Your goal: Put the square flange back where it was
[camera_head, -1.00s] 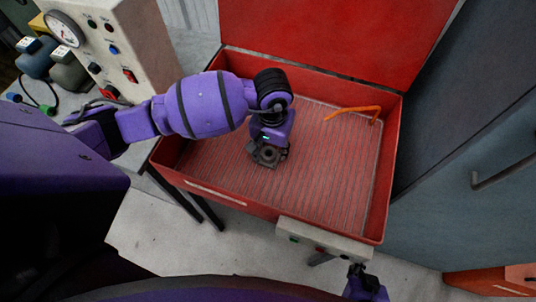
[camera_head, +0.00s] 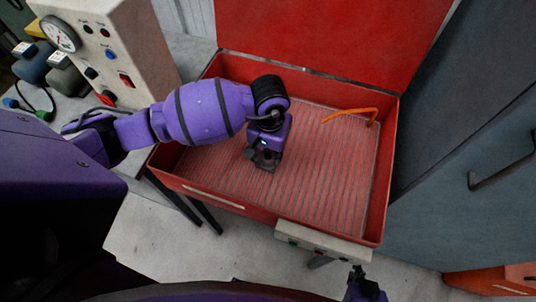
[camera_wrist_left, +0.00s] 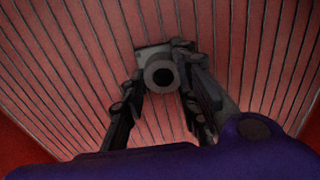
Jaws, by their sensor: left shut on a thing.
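My left gripper (camera_head: 264,160) is inside the red box, over the left-middle of its ribbed floor. In the left wrist view its fingers close on the square flange (camera_wrist_left: 160,62), a grey plate with a round collar and dark bore. The fingers hold it from both sides. I cannot tell whether the flange touches the ribbed floor. In the head view the flange is mostly hidden by the gripper. My right gripper (camera_head: 362,284) shows only partly at the bottom edge, outside the box, and its fingers are unclear.
The red box (camera_head: 215,197) has raised walls and an open lid (camera_head: 330,40) at the back. An orange bent handle (camera_head: 350,111) lies at its back right. A gauge panel (camera_head: 105,50) stands at left, a grey-blue cabinet (camera_head: 460,130) at right.

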